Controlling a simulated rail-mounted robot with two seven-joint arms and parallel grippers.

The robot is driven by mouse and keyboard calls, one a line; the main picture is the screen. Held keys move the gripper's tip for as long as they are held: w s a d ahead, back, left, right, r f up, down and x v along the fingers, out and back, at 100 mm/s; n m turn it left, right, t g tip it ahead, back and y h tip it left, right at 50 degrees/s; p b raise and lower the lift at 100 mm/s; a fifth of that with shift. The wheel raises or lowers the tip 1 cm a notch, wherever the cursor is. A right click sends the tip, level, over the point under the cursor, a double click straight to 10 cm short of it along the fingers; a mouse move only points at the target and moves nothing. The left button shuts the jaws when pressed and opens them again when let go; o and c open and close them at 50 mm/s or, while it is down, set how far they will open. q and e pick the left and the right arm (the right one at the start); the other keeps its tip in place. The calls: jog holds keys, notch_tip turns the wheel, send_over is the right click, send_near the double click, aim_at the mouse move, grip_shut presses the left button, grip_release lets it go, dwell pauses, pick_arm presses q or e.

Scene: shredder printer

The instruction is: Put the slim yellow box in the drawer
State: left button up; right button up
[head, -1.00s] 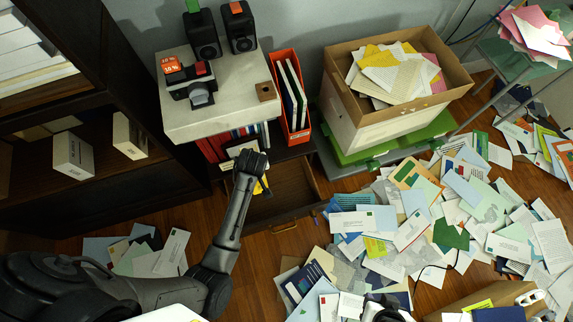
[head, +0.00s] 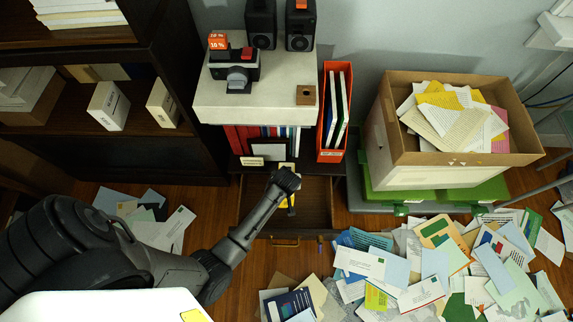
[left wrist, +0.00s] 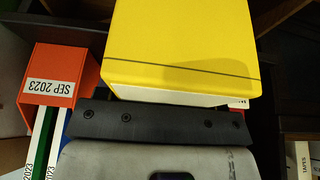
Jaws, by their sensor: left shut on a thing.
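The slim yellow box (head: 291,200) is in my left gripper (head: 287,183), over the open drawer. The gripper hides much of the box in the head view. In the left wrist view, the box (left wrist: 180,40) fills the upper middle, with a thin dark line across its face and a white lower edge. The wooden drawer (head: 317,200) is pulled out below the cabinet, and its visible floor looks bare. I cannot tell how far the box is above the drawer floor. My right gripper is not in view.
An orange file holder (head: 334,140) stands right of the drawer's back. A pale cabinet top (head: 265,107) with a camera and speakers overhangs behind. A paper-filled cardboard box (head: 470,158) stands on green-lidded bins at right. Papers (head: 400,270) cover the floor at front right.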

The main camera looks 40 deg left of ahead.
pick_arm(q)
notch_tip(320, 180, down, 10)
jog(key=b, duration=0.5)
jog(key=shift+a+r, duration=0.1)
jog(key=shift+f, duration=0.6)
jog(key=shift+f+b, duration=1.6)
jog(key=shift+f, duration=0.45)
jog(key=shift+f, duration=0.2)
jog(key=o, duration=1.1)
